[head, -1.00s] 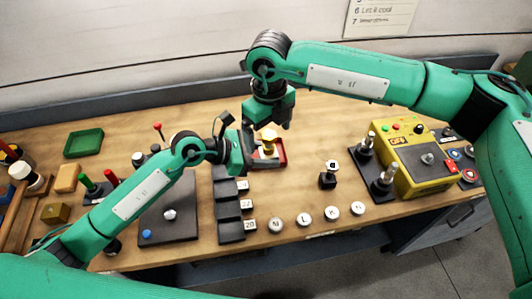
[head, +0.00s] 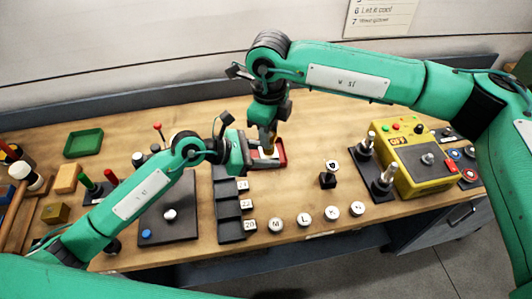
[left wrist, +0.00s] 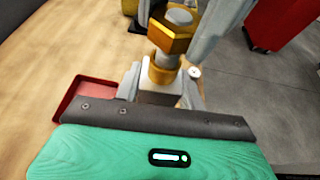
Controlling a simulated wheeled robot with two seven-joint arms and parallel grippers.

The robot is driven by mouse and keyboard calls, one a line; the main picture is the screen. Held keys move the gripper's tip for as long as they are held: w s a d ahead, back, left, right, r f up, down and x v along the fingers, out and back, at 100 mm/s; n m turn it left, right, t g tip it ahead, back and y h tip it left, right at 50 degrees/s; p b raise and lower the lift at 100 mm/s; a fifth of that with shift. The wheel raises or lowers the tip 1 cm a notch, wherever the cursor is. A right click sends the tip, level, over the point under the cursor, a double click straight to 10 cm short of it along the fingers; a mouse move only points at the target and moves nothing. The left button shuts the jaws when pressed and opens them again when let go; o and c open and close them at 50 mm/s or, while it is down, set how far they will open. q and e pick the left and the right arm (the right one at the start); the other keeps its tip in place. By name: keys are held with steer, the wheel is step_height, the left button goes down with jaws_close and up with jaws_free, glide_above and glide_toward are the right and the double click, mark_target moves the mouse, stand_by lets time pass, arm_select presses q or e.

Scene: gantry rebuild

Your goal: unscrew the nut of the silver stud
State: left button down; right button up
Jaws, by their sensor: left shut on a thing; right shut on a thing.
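In the left wrist view a gold hex nut (left wrist: 172,34) sits around the upper part of the silver stud (left wrist: 165,60), whose grey tip shows above it. A gold collar (left wrist: 162,74) is lower on the stud, above a pale block (left wrist: 158,97). My left gripper (left wrist: 160,90) is shut on the stud's lower part, with a finger on each side. My right gripper (head: 268,143) comes down from above and is shut on the nut. Its grey fingers flank the nut in the left wrist view. In the head view the grippers mostly hide the stud.
A red tray (head: 283,153) lies under and beside the grippers. A row of dark blocks (head: 229,208) is in front of my left gripper. A black stand (head: 328,181) and a yellow control box (head: 416,161) are to the right. A green tray (head: 84,143) is at the left.

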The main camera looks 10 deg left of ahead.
steer(key=n, duration=0.9)
steer(key=shift+w, duration=0.1)
steer(key=n, duration=1)
steer(key=shift+d+r+n, duration=0.1)
steer(key=shift+n, duration=0.2)
steer(key=o, duration=1.8)
steer(key=shift+o, duration=0.2)
